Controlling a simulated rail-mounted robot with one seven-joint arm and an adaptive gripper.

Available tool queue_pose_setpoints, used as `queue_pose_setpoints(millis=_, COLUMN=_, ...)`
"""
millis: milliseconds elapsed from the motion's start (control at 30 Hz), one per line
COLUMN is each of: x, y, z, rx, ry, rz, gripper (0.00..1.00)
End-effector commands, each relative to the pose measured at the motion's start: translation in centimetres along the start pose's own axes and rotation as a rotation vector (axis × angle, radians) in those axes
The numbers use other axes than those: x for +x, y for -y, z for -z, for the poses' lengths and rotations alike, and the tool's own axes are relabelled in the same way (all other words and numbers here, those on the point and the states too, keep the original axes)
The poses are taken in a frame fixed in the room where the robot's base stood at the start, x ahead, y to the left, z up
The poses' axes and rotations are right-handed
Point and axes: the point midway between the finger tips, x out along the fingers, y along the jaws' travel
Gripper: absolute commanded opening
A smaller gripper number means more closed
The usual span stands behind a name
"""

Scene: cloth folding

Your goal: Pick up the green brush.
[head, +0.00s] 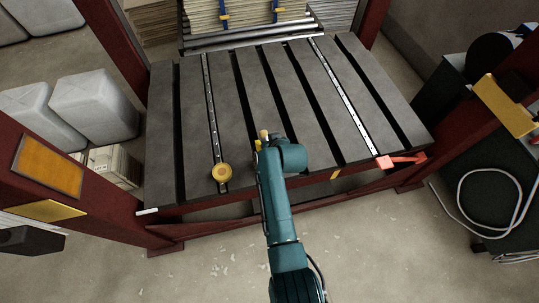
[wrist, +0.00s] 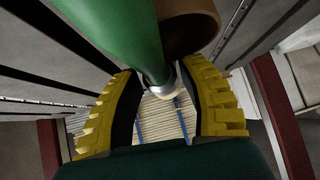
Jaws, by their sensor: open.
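The green brush (wrist: 122,32) shows in the wrist view as a thick green handle coming in from the top left, narrowing to a silver metal collar. The collar end lies between the two yellow fingers of my gripper (wrist: 160,72), which are apart. I cannot tell whether either finger touches it. In the head view my gripper (head: 262,143) is over the near part of the dark slatted table (head: 222,88). I cannot make out the brush there; my arm covers part of that area.
A brown rounded object (wrist: 190,22) is right beside the brush in the wrist view. Stacked boards (head: 245,14) stand at the back. The table's slats look mostly clear.

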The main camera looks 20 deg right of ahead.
Motion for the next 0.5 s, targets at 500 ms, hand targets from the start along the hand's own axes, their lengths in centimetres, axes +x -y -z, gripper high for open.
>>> queue_pose_setpoints(millis=500, x=1.38, y=0.04, z=0.32, rx=-0.001, ry=-0.004, rz=0.0, gripper=0.14)
